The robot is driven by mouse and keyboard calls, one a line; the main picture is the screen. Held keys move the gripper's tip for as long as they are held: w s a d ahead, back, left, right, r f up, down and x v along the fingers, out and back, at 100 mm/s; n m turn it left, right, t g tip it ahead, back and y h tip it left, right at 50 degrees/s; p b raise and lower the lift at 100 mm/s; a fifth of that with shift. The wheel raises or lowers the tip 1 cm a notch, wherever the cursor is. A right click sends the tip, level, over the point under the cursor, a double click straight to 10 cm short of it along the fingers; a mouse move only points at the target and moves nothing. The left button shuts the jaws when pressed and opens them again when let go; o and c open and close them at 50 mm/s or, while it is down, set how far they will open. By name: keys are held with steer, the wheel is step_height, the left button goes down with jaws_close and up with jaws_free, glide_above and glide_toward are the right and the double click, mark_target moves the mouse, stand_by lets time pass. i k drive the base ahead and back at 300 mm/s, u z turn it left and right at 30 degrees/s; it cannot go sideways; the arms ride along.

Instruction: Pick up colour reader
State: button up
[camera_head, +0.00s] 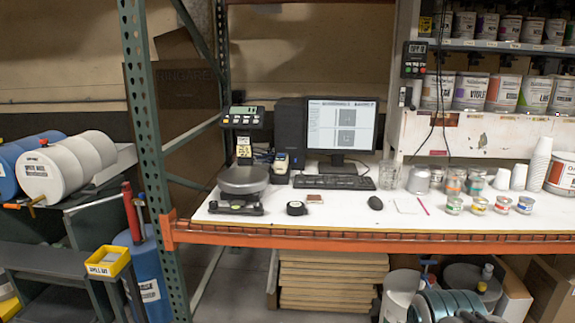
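No label in view names the colour reader, so I cannot tell for sure which thing it is. A small upright handheld device (281,167), pale and dark with some yellow, stands on the white bench (345,219) between the scale and the keyboard; it could be the reader. A small rounded black device (296,208) lies near the bench's front edge, right of the scale; it could also be a tape measure. Nothing is touching either one. My gripper is not in view.
A scale (243,181) stands left on the bench, with a monitor (341,127) and keyboard (333,182) behind. A mouse (375,203), cups and small cans (454,205) are to the right. A green upright (155,160) and orange beam (350,241) edge the bench.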

mark_target(282, 163)
steer(key=u, duration=0.3)
steer(key=i, duration=0.7)
steer(key=u, duration=0.6)
steer(key=i, duration=1.95)
steer(key=z, duration=0.35)
